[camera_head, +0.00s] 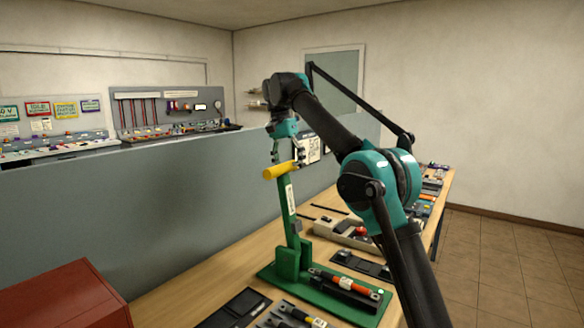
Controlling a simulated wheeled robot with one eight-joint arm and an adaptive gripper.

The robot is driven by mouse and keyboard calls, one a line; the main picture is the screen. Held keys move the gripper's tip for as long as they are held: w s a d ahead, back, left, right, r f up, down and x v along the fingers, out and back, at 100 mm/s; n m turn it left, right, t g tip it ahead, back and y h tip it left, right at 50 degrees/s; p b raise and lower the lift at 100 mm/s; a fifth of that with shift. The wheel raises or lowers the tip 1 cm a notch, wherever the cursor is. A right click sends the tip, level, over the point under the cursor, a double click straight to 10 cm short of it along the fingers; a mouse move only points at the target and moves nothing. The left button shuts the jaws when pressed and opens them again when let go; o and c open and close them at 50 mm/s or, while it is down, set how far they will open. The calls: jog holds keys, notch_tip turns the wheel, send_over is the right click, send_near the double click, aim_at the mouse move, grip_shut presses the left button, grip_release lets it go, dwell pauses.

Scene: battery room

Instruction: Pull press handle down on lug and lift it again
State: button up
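The press is a green stand with a flat green base (328,304) on the wooden bench. Its green lever (288,212) stands nearly upright, with a yellow handle (281,170) at its top. An orange, red and black cable piece (343,285) lies on the base; I cannot make out the lug itself. My gripper (276,158) is at the end of my teal and black arm, pointing down just above and beside the yellow handle. Its fingers are small and partly hidden, so I cannot tell whether they touch the handle or are open.
The wooden bench (165,310) carries dark trays, tools and a beige device (343,232) near the press. A red box (67,298) stands at the lower left. A grey partition (120,225) runs behind the bench. Tiled floor (500,258) lies open at the right.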

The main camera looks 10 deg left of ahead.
jog(key=shift+d+r, duration=0.1)
dwell(0.6)
jog(key=shift+s+d, duration=0.15)
jog(key=shift+d, duration=0.25)
jog(key=s+d+f, duration=0.3)
jog(key=d+f, duration=0.1)
jog(key=d, duration=0.4)
jog(key=s+d+f, duration=0.4)
jog(key=d, duration=0.5)
jog(key=s+d+f, duration=0.3)
jog(key=d+f, duration=0.1)
jog(key=d, duration=0.5)
jog(key=shift+s+f, duration=0.35)
jog(key=shift+c, duration=0.5)
